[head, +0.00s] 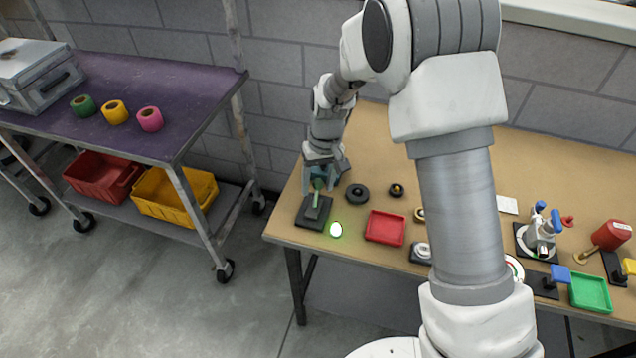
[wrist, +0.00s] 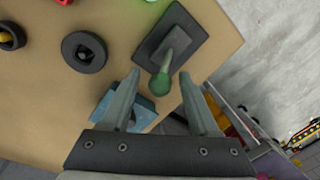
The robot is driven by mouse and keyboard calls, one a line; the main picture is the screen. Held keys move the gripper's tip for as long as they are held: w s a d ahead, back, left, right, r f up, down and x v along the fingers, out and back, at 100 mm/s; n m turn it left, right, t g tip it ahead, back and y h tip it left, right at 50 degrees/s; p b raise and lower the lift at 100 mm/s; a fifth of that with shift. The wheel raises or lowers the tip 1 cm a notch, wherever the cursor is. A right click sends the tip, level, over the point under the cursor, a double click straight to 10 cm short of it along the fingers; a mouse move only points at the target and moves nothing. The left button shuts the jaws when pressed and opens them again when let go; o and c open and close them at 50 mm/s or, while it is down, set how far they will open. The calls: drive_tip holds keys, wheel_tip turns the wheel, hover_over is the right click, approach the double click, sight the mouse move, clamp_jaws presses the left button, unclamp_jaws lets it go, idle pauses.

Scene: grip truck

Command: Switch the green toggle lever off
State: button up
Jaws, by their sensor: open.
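The green toggle lever (head: 317,186) stands on a dark base plate (head: 314,212) near the left end of the table. In the wrist view its green knob (wrist: 160,84) and grey shaft rise from the dark base (wrist: 190,32). My gripper (head: 320,180) is open and above the base, with the fingers around the knob's area. In the wrist view my gripper (wrist: 165,85) has one finger on each side of the knob, with gaps on both sides. Whether either finger touches the knob cannot be told. A blue part (wrist: 132,110) shows beyond the left finger.
A black ring (head: 357,193), a glowing white-green disc (head: 336,229) and a red tray (head: 385,228) lie right of the lever. More fixtures and a green tray (head: 590,293) stand at the right end. A purple-topped cart (head: 190,95) stands left, across a floor gap.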

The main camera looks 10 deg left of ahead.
clamp_jaws()
idle(1.4)
